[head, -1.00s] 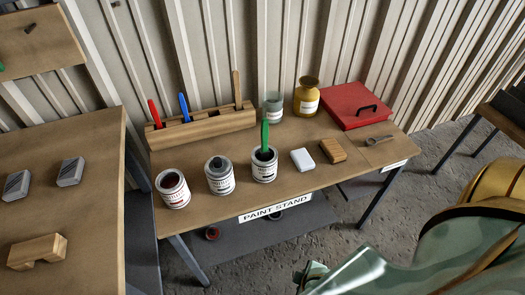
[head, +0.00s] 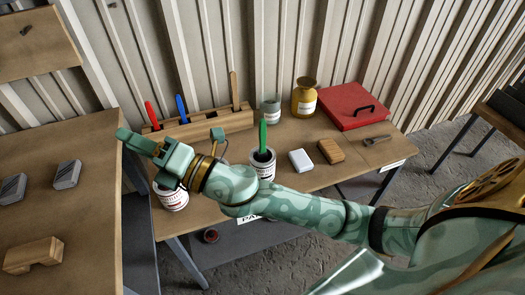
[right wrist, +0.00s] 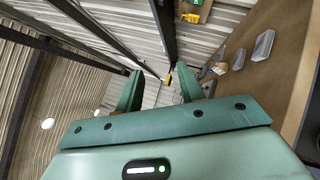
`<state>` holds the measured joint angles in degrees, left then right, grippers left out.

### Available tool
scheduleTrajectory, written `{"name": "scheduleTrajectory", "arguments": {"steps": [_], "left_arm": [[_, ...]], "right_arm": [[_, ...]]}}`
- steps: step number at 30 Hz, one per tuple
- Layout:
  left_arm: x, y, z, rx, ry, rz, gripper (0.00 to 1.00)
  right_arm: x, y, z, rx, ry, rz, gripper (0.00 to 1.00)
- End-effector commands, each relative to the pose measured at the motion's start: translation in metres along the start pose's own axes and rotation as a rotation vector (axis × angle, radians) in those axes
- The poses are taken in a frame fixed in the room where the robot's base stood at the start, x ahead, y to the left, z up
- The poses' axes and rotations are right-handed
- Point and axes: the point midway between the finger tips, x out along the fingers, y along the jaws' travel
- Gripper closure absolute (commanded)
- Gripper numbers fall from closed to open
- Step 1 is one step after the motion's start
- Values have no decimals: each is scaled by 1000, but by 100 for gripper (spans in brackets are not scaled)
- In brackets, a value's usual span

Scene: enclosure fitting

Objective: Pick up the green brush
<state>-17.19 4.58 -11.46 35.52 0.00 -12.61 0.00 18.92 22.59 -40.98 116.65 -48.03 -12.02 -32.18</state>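The green brush (head: 263,134) stands upright in an open paint can (head: 262,165) with dark contents, on the paint stand. My right arm crosses in front of the stand, and its gripper (head: 146,148) is well to the left of the brush, above the stand's left end. In the right wrist view the two fingers of the right gripper (right wrist: 160,84) are spread apart with nothing between them. The brush does not show in that view. My left gripper is not in view.
A wooden rack (head: 202,123) holds red, blue and wooden-handled tools behind the arm. A can with a red-marked label (head: 172,198) is below the gripper; the middle can is hidden. A white block (head: 301,160), wooden block (head: 332,151) and red case (head: 352,106) lie to the right.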

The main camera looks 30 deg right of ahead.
Motion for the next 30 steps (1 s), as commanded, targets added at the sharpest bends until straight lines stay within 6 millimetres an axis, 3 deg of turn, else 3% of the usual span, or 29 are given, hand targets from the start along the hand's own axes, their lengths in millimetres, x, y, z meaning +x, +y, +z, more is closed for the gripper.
{"name": "scheduleTrajectory", "arguments": {"steps": [1,3,5,7,8,10,12,15,18,21,23,26,30], "left_arm": [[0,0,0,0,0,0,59],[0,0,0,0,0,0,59],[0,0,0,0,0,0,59],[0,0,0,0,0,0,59],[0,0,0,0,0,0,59],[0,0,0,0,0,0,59],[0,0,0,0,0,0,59],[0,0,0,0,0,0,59],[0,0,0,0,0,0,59],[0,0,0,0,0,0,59],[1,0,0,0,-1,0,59],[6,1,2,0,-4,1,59],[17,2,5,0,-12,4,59]], "right_arm": [[17,12,-20,-174,170,92,62],[24,11,-52,-434,443,199,62],[19,-6,-66,-654,680,255,62],[4,-40,-58,-892,961,264,62],[-4,-56,-46,-984,1081,250,62],[-26,-91,3,-1163,1351,164,62],[-50,-111,69,-1274,1587,21,62],[-84,-113,163,-1318,1826,-220,62],[-111,-97,228,-1287,1950,-420,62],[-127,-84,261,-1247,1999,-536,62],[-133,-83,269,-1232,2013,-567,62],[-140,-96,266,-1221,2021,-576,62],[-151,-128,252,-1219,2022,-572,62]]}}
